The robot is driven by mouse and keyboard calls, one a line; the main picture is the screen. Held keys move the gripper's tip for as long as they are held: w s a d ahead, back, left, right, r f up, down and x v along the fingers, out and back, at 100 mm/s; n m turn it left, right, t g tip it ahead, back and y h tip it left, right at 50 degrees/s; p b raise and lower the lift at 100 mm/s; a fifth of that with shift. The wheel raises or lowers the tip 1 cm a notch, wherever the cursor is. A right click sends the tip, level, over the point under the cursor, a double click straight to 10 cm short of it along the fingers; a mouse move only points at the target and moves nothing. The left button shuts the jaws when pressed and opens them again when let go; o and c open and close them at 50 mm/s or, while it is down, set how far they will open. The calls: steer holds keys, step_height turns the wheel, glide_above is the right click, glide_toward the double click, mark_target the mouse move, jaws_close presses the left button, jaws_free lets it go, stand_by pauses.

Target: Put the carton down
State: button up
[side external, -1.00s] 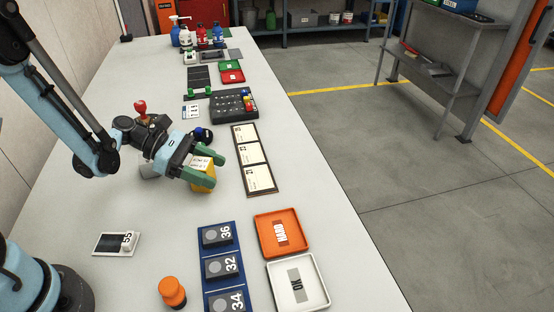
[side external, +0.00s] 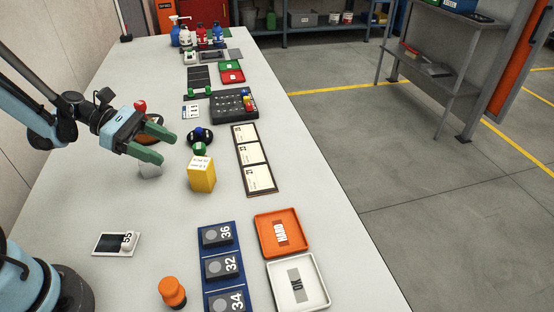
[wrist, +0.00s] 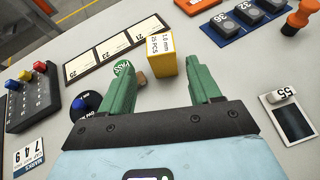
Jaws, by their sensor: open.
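The carton (side external: 202,174) is a yellow box with a white printed top, standing upright on the white table. It also shows in the wrist view (wrist: 162,55), beyond the fingertips and roughly between their lines. My gripper (side external: 168,147) has green fingers and is open and empty. In the side view it is to the upper left of the carton, apart from it. The wrist view shows the two fingers (wrist: 162,75) spread wide with nothing held.
A board with white cards (side external: 254,160) lies right of the carton. A green-topped stamp (side external: 200,148) and a blue-knobbed black item (side external: 197,132) stand close behind it. A blue rack of numbered blocks (side external: 222,266) and an orange tray (side external: 281,233) are nearer.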

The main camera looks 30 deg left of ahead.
steer(key=s+d+r+m+t+y, duration=0.1)
steer(key=m+y, duration=0.4)
steer(key=m, duration=0.6)
steer(key=s+d+r+m+t+y, duration=0.1)
steer(key=s+d+r+m+y, duration=0.3)
steer(key=m, duration=0.7)
steer(key=r+y, duration=0.1)
steer(key=y, duration=0.1)
steer(key=shift+s+d+y, duration=0.2)
steer(key=shift+d+y, duration=0.1)
steer(key=shift+d, duration=0.1)
